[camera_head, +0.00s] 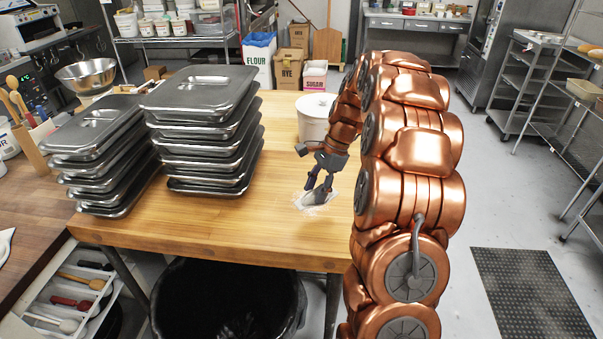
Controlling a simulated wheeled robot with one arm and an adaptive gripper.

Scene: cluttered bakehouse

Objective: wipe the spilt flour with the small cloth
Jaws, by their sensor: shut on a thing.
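My gripper (318,188) points down over the wooden table (215,230), near its front right part. It is shut on a small dark grey cloth (316,197), which is low at the table top; whether it presses on the wood is hard to tell. The spilt flour (306,203) is a thin whitish patch on the wood around and under the cloth. The gripper and cloth hide part of the patch.
Two tall stacks of lidded metal pans (205,132) (98,152) stand left on the table. A white tub (314,118) stands just behind my gripper. A black bin (228,302) is below the front edge. Bare wood lies between the pans and the flour.

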